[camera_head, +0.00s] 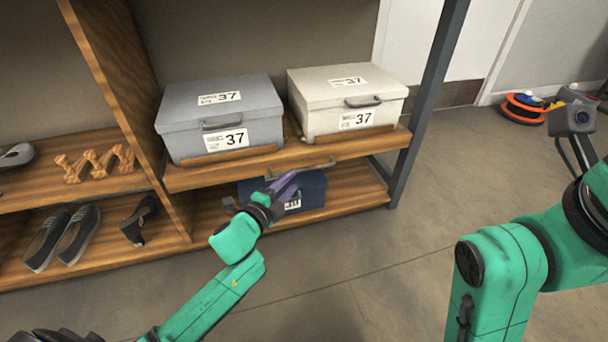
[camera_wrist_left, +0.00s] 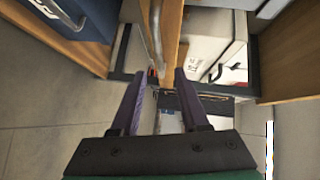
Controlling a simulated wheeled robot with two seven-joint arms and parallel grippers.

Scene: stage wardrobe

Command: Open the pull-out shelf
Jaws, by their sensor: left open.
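The pull-out shelf (camera_head: 232,166) is a wooden board carrying two lidded boxes. Its front edge has a metal bar handle (camera_head: 310,166), which also shows in the left wrist view (camera_wrist_left: 157,32). My left gripper (camera_head: 290,180) is just in front of and slightly below the handle. In the left wrist view its two purple fingers (camera_wrist_left: 160,88) are apart with nothing held between them. The handle lies beyond the fingertips, roughly in line with the gap; I cannot tell whether they touch. My right arm is at the right of the head view, its fingers not visible.
A grey box (camera_head: 220,112) and a cream box (camera_head: 345,98), both labelled 37, stand on the shelf. A dark blue box (camera_head: 312,192) sits below, behind my left gripper. Shoes (camera_head: 65,238) lie at left. A dark post (camera_head: 425,100) bounds the right; floor in front is clear.

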